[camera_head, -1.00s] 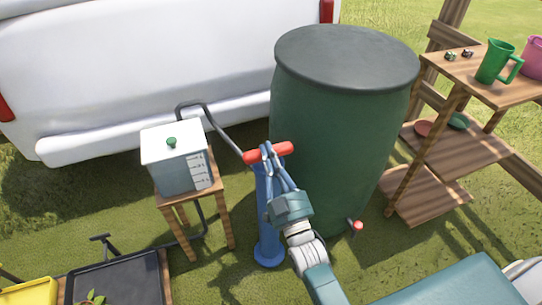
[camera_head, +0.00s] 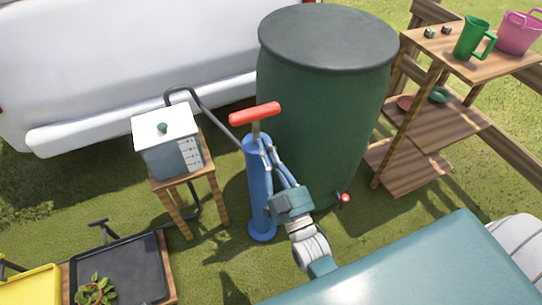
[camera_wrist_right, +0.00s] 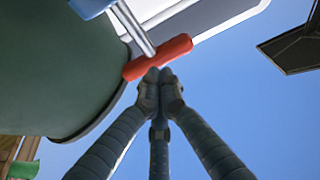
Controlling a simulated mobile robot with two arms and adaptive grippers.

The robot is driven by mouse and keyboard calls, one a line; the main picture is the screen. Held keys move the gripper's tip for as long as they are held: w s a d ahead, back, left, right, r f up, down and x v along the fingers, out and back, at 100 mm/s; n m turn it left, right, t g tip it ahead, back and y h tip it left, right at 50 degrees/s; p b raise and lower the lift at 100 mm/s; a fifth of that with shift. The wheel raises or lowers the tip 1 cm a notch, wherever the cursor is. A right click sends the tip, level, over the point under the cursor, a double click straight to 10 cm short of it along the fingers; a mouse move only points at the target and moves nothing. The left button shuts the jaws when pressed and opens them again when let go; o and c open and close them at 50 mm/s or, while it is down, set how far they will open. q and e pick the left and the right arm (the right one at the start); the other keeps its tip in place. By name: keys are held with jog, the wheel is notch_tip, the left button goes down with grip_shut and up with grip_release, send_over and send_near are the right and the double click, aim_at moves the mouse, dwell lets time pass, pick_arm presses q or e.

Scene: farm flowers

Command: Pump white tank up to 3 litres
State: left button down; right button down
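The white tank (camera_head: 165,156) stands on a small wooden stool. It has a white lid with a green knob and scale marks on its front; I cannot read the level. A dark hose runs from the tank's area toward the blue pump (camera_head: 260,195), which stands upright on the grass. The pump's red handle (camera_head: 254,113) is raised, with a short piece of rod showing. My right gripper (camera_head: 265,142) has its fingertips together close below the handle. In the right wrist view its tips (camera_wrist_right: 160,76) meet at the edge of the red handle (camera_wrist_right: 157,57); contact is unclear. My left gripper is out of view.
A large green barrel (camera_head: 322,120) with a red tap stands right behind the pump. A wooden shelf (camera_head: 430,135) with a green jug and pink bucket is at right. A white vehicle (camera_head: 130,60) stands behind. A black tray (camera_head: 120,270) is at lower left.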

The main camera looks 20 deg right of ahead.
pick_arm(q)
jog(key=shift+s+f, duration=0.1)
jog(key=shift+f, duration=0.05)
pick_arm(e)
jog(key=shift+v, duration=1.55)
jog(key=shift+r, duration=0.15)
